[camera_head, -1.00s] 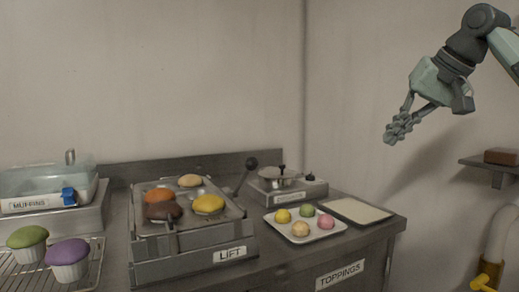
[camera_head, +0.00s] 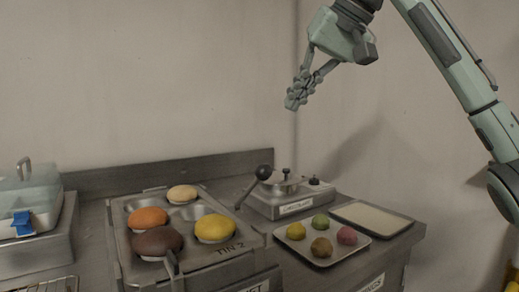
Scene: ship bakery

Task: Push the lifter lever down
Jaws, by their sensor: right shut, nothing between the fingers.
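The lifter lever (camera_head: 254,185) is a thin rod with a dark ball knob (camera_head: 264,172), slanting up to the right from the right side of the lifter (camera_head: 262,270). A muffin tin (camera_head: 233,240) marked "TIN 2" sits on the lifter and holds orange, brown, yellow and pale tops. My right gripper (camera_head: 298,94) is shut and empty. It hangs in the air above and to the right of the knob, apart from it, with its fingers pointing down. My left gripper is not in view.
A small device with a metal lid (camera_head: 282,183) stands close to the right of the knob. A tray of coloured balls (camera_head: 322,260) and a flat pale tray (camera_head: 370,219) lie to the right. A clear-lidded box (camera_head: 30,195) stands at the left.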

